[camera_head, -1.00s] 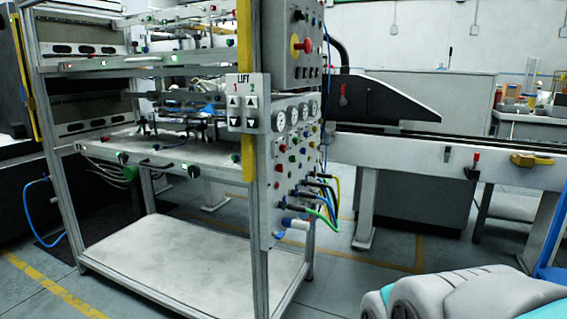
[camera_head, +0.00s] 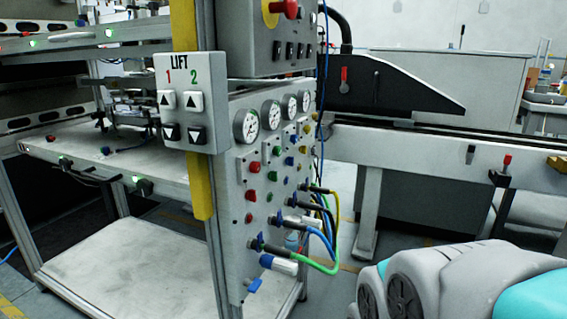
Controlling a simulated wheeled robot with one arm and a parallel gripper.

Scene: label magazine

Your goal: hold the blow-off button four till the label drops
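The pneumatic panel (camera_head: 240,252) stands upright in the middle of the view, with several round gauges along its top. Below them sit red, green, blue and yellow buttons in several columns. A red button (camera_head: 253,166) is in the nearest column and a green one (camera_head: 276,151) is in the column beside it. I cannot read any numbers, so I cannot tell which is blow-off button four. No label can be made out. My gripper is out of view; only part of my arm shows at the lower right, apart from the panel.
A LIFT box (camera_head: 192,137) with arrow switches juts out left of the panel. Hoses (camera_head: 318,241) stick out from its lower part. A dark control box (camera_head: 270,52) with a red knob is above. A conveyor (camera_head: 430,158) runs off right. Some floor shows beyond the hoses.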

